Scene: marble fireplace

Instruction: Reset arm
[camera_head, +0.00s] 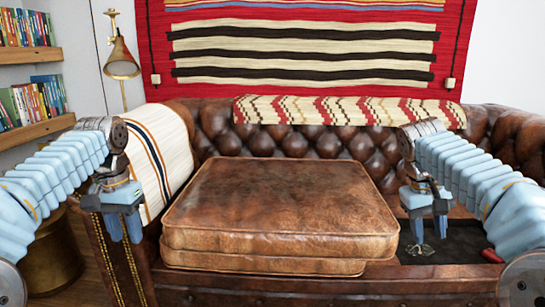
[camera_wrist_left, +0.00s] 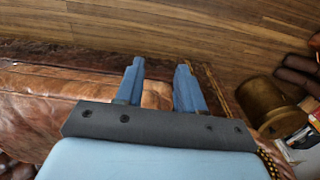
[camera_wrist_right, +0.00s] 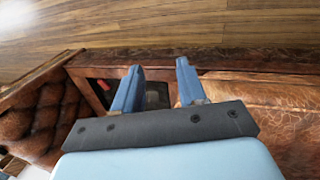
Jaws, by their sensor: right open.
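My left gripper (camera_head: 125,230) hangs pointing down over the sofa's left arm, at the left of the head view. In the left wrist view its two blue fingers (camera_wrist_left: 160,85) stand apart with nothing between them. My right gripper (camera_head: 430,227) hangs over the dark open seat space (camera_head: 462,243) at the right. In the right wrist view its fingers (camera_wrist_right: 157,85) also stand apart and hold nothing. A small clear glass-like item (camera_head: 419,249) sits below the right gripper; whether they touch I cannot tell.
Brown leather cushions (camera_head: 275,205) lie stacked on the sofa seat between my grippers. A small red item (camera_head: 492,256) lies at the right of the open space. A brass-coloured pot (camera_wrist_left: 265,105) stands on the wooden floor (camera_wrist_left: 150,30) by the sofa. Bookshelves (camera_head: 35,133) are at far left.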

